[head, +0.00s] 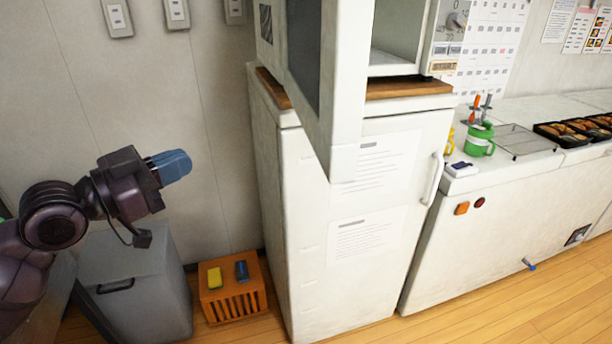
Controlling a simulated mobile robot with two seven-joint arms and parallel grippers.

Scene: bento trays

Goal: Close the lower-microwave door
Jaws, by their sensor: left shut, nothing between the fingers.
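The lower microwave (395,30) stands on a wooden board on top of a white fridge, at the top middle of the head view. Its white door (342,85) is swung open on the left side and sticks out towards me, past the front of the fridge. The door's dark window faces left. My left gripper (172,166) has blue fingertips and is shut and empty. It is in the air to the left of the door, well apart from it, in front of the wall. My right gripper is not in view. The microwave's upper part is cut off by the frame.
The white fridge (385,235) with paper notices stands below. A wooden crate (232,306) with a yellow and a blue item sits on the floor, beside a grey bin (150,285). A counter with a green cup (480,139) and bento trays (560,135) is at right.

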